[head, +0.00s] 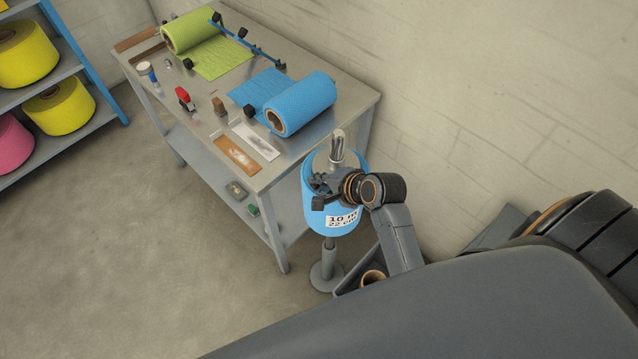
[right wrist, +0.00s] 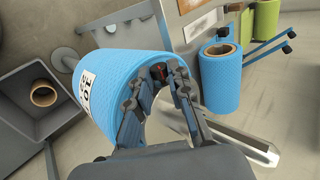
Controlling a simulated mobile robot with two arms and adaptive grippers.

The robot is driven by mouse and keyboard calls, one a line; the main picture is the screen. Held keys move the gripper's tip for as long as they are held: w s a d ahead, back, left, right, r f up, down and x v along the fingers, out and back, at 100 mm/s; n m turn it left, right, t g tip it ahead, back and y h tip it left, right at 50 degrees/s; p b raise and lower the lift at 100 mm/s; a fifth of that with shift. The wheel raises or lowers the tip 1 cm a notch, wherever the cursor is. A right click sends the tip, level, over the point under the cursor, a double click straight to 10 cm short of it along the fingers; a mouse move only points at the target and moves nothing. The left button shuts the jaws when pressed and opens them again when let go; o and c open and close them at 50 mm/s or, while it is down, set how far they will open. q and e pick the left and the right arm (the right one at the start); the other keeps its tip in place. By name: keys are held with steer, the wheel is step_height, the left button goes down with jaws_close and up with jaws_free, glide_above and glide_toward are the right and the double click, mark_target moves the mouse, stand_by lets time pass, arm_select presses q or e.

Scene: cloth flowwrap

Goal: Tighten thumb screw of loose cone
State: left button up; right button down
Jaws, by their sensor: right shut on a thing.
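A blue roll (head: 318,212) with a white label reading "10 m" stands upright on a stand beside the table. It also shows in the right wrist view (right wrist: 115,75). A metal shaft (head: 338,146) rises from its top. My right gripper (head: 322,186) is at the top of the roll, beside the shaft. In the right wrist view its fingertips (right wrist: 168,74) are closed around a small dark reddish knob (right wrist: 158,71), apparently the thumb screw. The cone at the shaft is mostly hidden behind my gripper. My left gripper is not in view.
The metal table (head: 270,180) holds a lying blue roll (head: 305,103), a green roll (head: 195,32) and small tools. A grey bin (right wrist: 30,110) with a cardboard core (right wrist: 43,95) stands near the stand. A shelf with yellow rolls (head: 62,107) is at left. The floor between is clear.

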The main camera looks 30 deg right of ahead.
steer(key=shift+s+f+t+y+b, duration=0.15)
steer(key=shift+f+t+y+b, duration=0.15)
steer(key=shift+t+b, duration=0.55)
steer(key=shift+r, duration=0.1)
steer(key=c, duration=1.2)
jaws_free()
steer(key=shift+d, duration=0.1)
steer(key=v, duration=0.8)
